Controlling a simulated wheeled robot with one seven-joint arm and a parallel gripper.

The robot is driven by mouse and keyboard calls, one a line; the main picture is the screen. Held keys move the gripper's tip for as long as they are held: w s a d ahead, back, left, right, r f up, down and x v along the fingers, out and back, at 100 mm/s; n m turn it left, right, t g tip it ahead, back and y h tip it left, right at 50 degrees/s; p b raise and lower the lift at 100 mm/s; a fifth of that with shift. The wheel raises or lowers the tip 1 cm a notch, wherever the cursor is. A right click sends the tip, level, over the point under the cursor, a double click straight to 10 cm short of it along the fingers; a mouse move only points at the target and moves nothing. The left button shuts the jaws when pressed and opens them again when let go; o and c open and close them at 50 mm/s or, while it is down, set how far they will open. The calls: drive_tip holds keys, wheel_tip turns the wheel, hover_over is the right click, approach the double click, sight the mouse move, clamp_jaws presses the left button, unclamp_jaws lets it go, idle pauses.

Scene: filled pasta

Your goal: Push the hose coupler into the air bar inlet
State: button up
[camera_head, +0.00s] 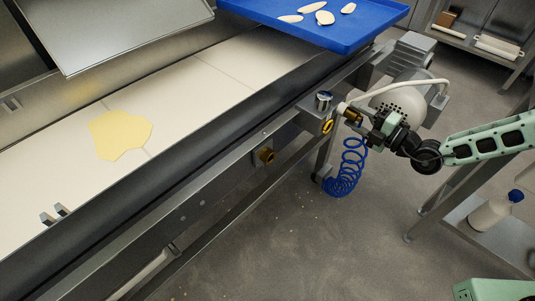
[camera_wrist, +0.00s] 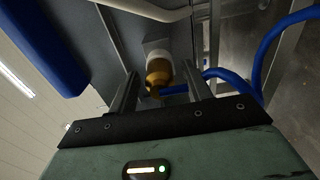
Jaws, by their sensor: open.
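The brass hose coupler (camera_wrist: 158,72) shows in the wrist view between and beyond my fingers, with a blue hose (camera_wrist: 205,76) running off to the right from near its lower end. A pale cylindrical end (camera_wrist: 157,56), seemingly the air bar inlet, lies directly behind the brass in line with it. I cannot tell how deep one sits in the other. In the head view the brass (camera_head: 351,114) and the pale end (camera_head: 342,108) are small, just left of my gripper (camera_head: 363,119). My gripper is open, its fingers (camera_wrist: 160,92) on either side of the coupler's near end.
The coiled blue hose (camera_head: 344,171) hangs below beside the conveyor frame. A white pipe (camera_head: 415,83) curves past a rounded motor housing (camera_head: 400,100). A blue tray (camera_head: 350,38) overhangs the conveyor belt (camera_head: 205,83). A shelf with a white bottle (camera_head: 489,212) stands at right. Floor between is open.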

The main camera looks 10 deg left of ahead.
drive_tip(key=shift+p, duration=0.45)
idle(0.4)
drive_tip(key=c, duration=1)
